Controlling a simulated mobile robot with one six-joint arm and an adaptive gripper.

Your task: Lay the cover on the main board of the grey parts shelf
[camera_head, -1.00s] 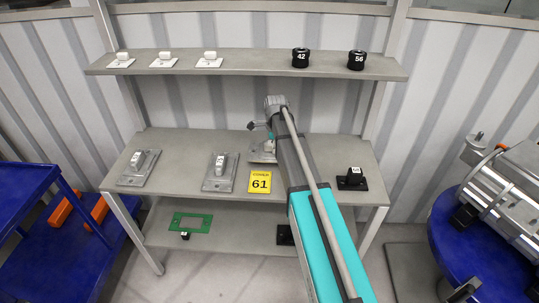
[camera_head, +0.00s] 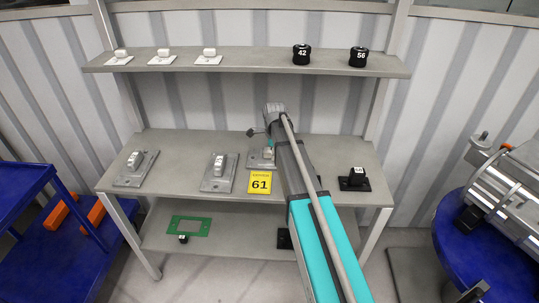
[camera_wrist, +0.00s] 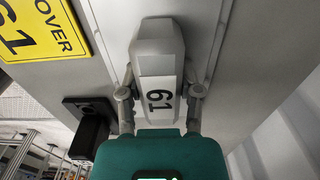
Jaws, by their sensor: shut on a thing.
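The cover is a grey plate (camera_head: 253,161) with a raised block handle marked 61 (camera_wrist: 157,62). My gripper (camera_wrist: 160,108) is shut on this handle, with one finger on each side. In the head view my gripper (camera_head: 268,151) and the cover are at the middle of the grey parts shelf's main board (camera_head: 335,151), behind the yellow sign. My arm hides part of the cover. The plate is low over the board or on it; I cannot tell which.
Two similar grey covers (camera_head: 135,166) (camera_head: 218,172) lie to the left. A black part (camera_head: 355,179) sits to the right. The upper shelf (camera_head: 250,63) overhangs behind.

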